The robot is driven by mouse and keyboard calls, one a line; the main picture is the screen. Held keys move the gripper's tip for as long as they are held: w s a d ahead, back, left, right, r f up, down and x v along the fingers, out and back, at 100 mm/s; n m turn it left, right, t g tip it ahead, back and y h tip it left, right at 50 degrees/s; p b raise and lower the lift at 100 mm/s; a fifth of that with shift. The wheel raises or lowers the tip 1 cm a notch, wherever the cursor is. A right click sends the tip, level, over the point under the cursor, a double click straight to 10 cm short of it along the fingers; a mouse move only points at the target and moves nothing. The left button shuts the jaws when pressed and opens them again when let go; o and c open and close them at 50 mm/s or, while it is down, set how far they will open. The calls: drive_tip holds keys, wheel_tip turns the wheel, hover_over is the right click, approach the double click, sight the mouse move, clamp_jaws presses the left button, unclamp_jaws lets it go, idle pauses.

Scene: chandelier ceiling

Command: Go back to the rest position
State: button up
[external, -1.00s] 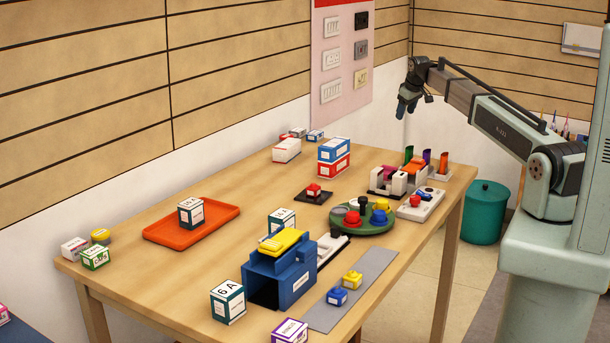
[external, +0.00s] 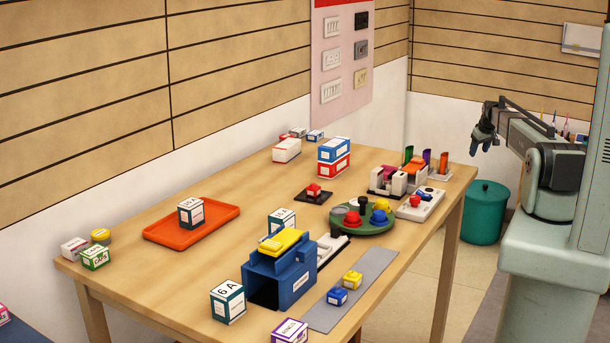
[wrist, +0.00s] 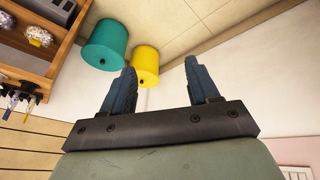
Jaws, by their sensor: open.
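My gripper (external: 483,143) hangs in the air past the right end of the wooden table (external: 215,270), above and left of the teal bin. It points down, with the arm folded back close to my base. In the wrist view the two fingers (wrist: 157,88) stand apart with nothing between them. The gripper touches nothing.
The teal bin (external: 484,215) stands on the floor; the wrist view also shows a yellow bin (wrist: 145,66) and a wooden shelf (wrist: 40,60). The table holds a blue machine (external: 283,275), an orange tray (external: 165,233), a green turntable (external: 370,225) and several boxes.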

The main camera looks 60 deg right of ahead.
drive_tip(key=s+a+f+m+y, duration=0.2)
drive_tip(key=a+f, duration=0.6)
drive_tip(key=f, duration=0.3)
drive_tip(key=s+a+f+m+y, duration=0.2)
drive_tip(key=s+a+f, duration=0.1)
drive_tip(key=a+f, duration=0.65)
drive_tip(key=s+a+f+m+g+y, duration=0.1)
drive_tip(key=s+a+f+m+y, duration=0.15)
drive_tip(key=a+f, duration=0.65)
drive_tip(key=s+a+f+m+y, duration=0.2)
drive_tip(key=s+a+f+m, duration=0.3)
drive_tip(key=a, duration=0.6)
drive_tip(key=w+a+f+n+g, duration=0.2)
drive_tip(key=a+n+g, duration=0.5)
drive_tip(key=a, duration=1.4)
drive_tip(key=s+a+r+n+h, duration=0.2)
drive_tip(key=s+a+n, duration=0.1)
drive_tip(key=a+n, duration=0.2)
drive_tip(key=s+a+r+n+g+h, duration=0.1)
drive_tip(key=s+a+r+n+h, duration=0.1)
drive_tip(key=a+n, duration=0.4)
drive_tip(key=shift+s+a+g, duration=0.3)
drive_tip(key=shift+s+a, duration=0.35)
drive_tip(key=shift+a, duration=0.55)
drive_tip(key=shift+n, duration=0.25)
